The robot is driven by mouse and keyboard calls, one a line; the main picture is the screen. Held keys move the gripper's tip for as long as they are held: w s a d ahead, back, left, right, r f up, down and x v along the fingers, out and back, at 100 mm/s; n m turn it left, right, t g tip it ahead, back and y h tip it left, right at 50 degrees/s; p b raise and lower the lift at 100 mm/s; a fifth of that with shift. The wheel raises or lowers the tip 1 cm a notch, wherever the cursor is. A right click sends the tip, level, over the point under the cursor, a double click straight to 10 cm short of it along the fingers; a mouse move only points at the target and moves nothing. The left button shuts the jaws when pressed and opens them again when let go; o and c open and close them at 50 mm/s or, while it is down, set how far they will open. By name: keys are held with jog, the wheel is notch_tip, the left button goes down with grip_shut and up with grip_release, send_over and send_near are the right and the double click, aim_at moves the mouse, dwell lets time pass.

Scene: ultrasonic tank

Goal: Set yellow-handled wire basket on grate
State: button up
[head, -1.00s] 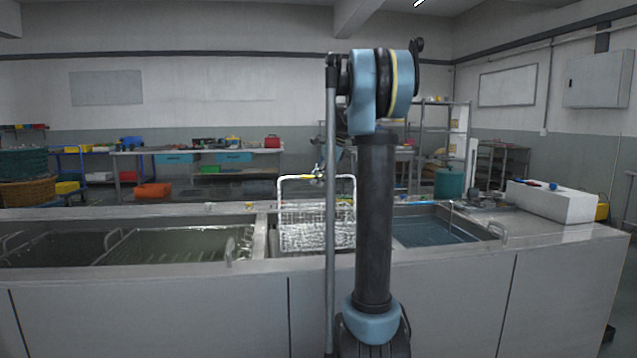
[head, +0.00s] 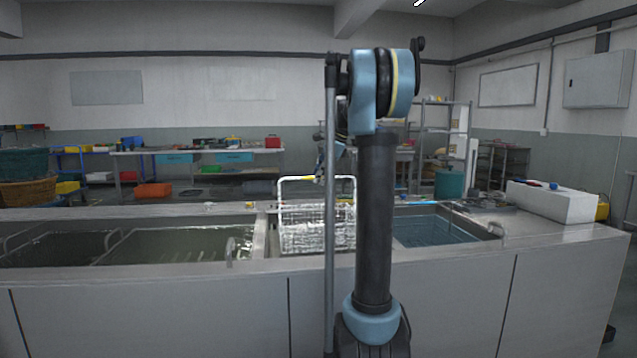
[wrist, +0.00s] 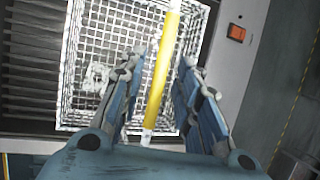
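The wire basket (head: 300,238) stands upright in the middle section of the steel counter, partly hidden by my arm. Its tall handle has a yellow grip (wrist: 162,72), which runs between my fingers in the wrist view. My gripper (wrist: 160,60) is above the basket, with its two fingers apart on either side of the grip and gaps visible. In the head view my gripper (head: 320,172) is small and partly hidden behind my arm. The dark slatted grate (wrist: 32,75) lies beside and apparently under the basket in the wrist view. The basket's contact with it is hidden.
A long tank (head: 165,242) with liquid lies left of the basket, and a blue-lined tank (head: 435,230) lies right. A white box (head: 550,203) stands on the counter's right end. An orange switch (wrist: 236,33) sits near the basket.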

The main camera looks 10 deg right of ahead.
jog(key=v, duration=1)
jog(key=shift+r, duration=0.2)
